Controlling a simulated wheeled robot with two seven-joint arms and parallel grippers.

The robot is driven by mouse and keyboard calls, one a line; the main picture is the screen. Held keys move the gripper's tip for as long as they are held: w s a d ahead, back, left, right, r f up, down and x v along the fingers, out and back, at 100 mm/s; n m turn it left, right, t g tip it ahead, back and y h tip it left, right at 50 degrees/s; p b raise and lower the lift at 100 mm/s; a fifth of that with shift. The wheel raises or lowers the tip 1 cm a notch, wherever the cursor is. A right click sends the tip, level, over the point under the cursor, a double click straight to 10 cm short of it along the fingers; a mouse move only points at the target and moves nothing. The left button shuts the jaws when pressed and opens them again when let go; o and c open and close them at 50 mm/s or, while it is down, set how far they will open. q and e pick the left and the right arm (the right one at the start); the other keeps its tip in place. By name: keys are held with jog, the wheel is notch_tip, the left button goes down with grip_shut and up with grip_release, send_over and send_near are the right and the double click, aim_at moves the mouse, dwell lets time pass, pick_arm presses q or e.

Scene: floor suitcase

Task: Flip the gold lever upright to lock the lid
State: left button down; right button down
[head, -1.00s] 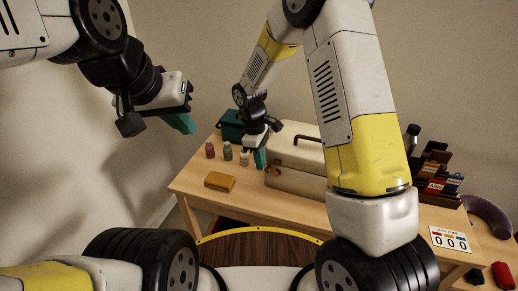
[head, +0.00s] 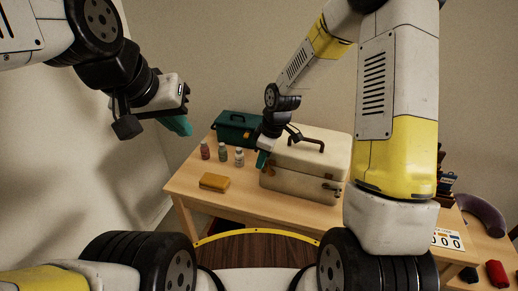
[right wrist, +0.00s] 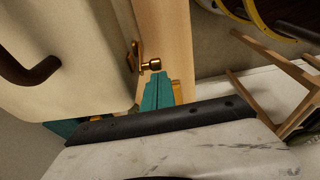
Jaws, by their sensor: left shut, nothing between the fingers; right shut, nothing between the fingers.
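The cream case (head: 285,186) stands on the wooden table with its lid down and a brown handle on top. In the right wrist view, the gold lever (right wrist: 151,65) sticks out sideways from a gold plate on the case's side, ending in a round knob. My right gripper (head: 262,160) is shut and empty at the case's left front corner. Its teal fingertips (right wrist: 159,77) are right beside the knob; I cannot tell whether they touch it. My left gripper (head: 180,125) is shut and empty in the air, left of the table.
A green toolbox (head: 236,127) stands behind several small bottles (head: 222,152). A yellow-brown block (head: 214,181) lies at the table's front left. A dark latch (head: 331,188) is on the case's front. My right arm covers much of the table's right side.

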jog(key=shift+s+d+y, duration=0.15)
jog(key=shift+d+y, duration=0.25)
jog(key=shift+d, duration=0.1)
jog(key=shift+s+d+r, duration=0.1)
jog(key=shift+s+d, duration=0.15)
jog(key=shift+d, duration=0.1)
jog(key=shift+r, duration=0.85)
jog(key=shift+w, duration=0.1)
